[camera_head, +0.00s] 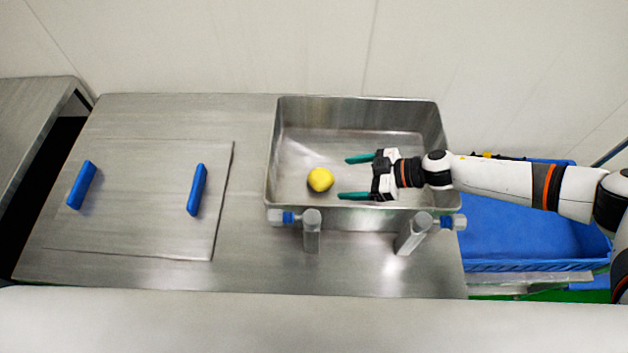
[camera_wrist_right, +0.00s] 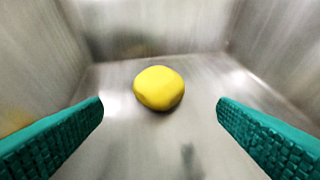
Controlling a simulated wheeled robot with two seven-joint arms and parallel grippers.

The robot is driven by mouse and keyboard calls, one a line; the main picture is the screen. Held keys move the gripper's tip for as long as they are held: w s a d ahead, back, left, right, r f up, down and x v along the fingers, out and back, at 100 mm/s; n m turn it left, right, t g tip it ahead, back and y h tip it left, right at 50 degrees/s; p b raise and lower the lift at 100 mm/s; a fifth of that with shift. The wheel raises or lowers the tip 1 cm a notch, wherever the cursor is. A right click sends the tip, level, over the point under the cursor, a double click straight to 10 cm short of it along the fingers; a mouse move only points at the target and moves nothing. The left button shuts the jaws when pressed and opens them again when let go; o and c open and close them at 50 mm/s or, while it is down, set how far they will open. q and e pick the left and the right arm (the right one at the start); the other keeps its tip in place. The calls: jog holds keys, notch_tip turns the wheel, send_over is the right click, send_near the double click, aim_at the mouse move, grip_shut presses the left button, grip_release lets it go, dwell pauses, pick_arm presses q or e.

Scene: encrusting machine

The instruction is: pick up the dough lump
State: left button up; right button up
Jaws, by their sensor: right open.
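The dough lump (camera_head: 320,180) is a small yellow rounded piece on the floor of a steel hopper (camera_head: 285,115), left of its middle in the head view. My right gripper (camera_head: 350,178) is inside the hopper, just right of the lump, with its green fingers spread and pointing left. In the right wrist view the dough lump (camera_wrist_right: 159,88) sits beyond the fingertips, between their lines, with nothing touching it. The right gripper (camera_wrist_right: 160,108) is empty. My left gripper is not in view.
The hopper's walls surround the lump and my right gripper. Blue-capped steel fittings (camera_head: 312,230) stand at its front. A flat steel lid with two blue handles (camera_head: 197,190) lies on the left of the steel top. A blue crate (camera_head: 520,235) is at the right, below my right arm.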

aim_at(332, 179)
jog(key=p+x, duration=0.1)
jog(key=x, duration=0.6)
jog(key=shift+a+r, duration=0.1)
jog(key=shift+c, duration=0.3)
jog(key=shift+r, duration=0.1)
jog(key=c, duration=1)
